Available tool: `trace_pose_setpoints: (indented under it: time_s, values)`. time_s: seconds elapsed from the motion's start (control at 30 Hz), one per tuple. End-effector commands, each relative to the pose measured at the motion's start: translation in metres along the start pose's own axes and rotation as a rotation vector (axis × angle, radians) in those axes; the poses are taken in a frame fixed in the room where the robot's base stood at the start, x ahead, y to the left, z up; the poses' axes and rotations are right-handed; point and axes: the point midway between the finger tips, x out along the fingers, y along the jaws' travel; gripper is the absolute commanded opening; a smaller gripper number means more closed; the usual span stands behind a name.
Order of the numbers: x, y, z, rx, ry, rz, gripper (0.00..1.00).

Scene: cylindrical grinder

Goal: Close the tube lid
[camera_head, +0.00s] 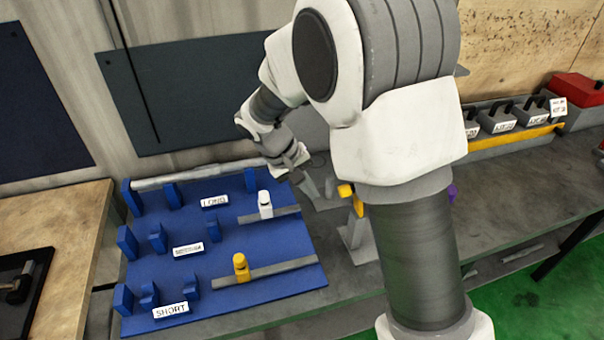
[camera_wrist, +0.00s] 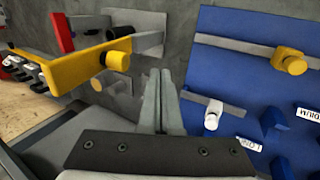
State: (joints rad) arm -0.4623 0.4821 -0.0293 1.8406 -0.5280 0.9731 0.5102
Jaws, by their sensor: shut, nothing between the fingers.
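My gripper (camera_wrist: 163,84) is shut and empty in the wrist view, its two grey fingers together. In the head view, my gripper (camera_head: 308,183) is over the bench behind the blue rack's right side, partly hidden by my arm. I cannot surely identify the tube lid. A yellow bar with a round knob (camera_wrist: 80,65) is left of my fingers in the wrist view, apart from them. A pale long rod or tube (camera_head: 205,174) lies across the LONG row of the blue rack (camera_head: 222,258). Yellow parts (camera_head: 347,190) on a grey stand show beside my arm.
The rack has MEDIUM and SHORT rows, a white slider (camera_head: 265,204) and a yellow slider (camera_head: 241,267) on grey rails. Grey labelled boxes (camera_head: 497,117) and a red box (camera_head: 575,92) stand at the back right. The grey bench is partly clear at right.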

Motion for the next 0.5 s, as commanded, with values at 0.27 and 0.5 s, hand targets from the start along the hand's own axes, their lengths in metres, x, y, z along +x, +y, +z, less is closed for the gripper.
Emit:
trace_pose_setpoints:
  time_s: [0.27,0.5]
  values:
    - [0.027,0.027,0.000,0.002,-0.001,0.000,0.00]
    - [0.032,0.039,0.000,0.000,0.000,0.000,0.00]
